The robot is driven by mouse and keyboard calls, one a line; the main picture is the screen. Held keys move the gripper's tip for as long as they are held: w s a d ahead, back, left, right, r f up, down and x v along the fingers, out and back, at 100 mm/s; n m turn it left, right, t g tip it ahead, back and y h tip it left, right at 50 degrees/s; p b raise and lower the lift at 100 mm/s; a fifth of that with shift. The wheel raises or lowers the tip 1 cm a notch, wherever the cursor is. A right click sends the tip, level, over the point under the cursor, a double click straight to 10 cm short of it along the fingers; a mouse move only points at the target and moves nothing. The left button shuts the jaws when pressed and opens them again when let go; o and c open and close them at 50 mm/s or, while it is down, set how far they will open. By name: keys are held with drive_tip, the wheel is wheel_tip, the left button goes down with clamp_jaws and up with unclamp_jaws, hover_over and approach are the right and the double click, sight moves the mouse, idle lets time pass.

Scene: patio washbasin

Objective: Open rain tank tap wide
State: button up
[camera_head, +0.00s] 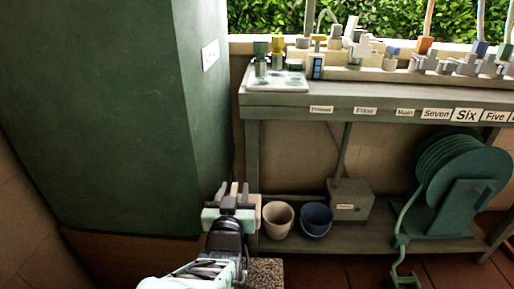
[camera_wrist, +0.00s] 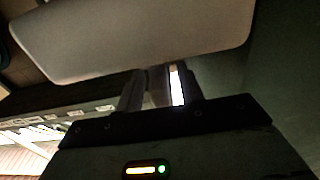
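The rain tank (camera_head: 110,110) is the large dark green body on the left, with a small white label (camera_head: 210,54) on its side. My gripper (camera_head: 234,190) is in front of the tank's lower right corner, its fingers pointing away from the head camera. In the wrist view the two fingers (camera_wrist: 160,85) stand apart with a gap between them. Something pale shows in that gap, but I cannot tell whether it lies between the fingers or behind them. A large pale rounded shape (camera_wrist: 135,35) fills the top of the wrist view. I cannot make out the tap clearly; my gripper may hide it.
Right of the tank stands a grey-green bench (camera_head: 380,100) with several labelled taps and fittings. Below it are a beige pot (camera_head: 277,220), a blue pot (camera_head: 315,220), a grey box (camera_head: 350,200) and a green hose reel (camera_head: 460,180). A wall (camera_head: 25,215) lies at lower left.

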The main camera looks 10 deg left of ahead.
clamp_jaws()
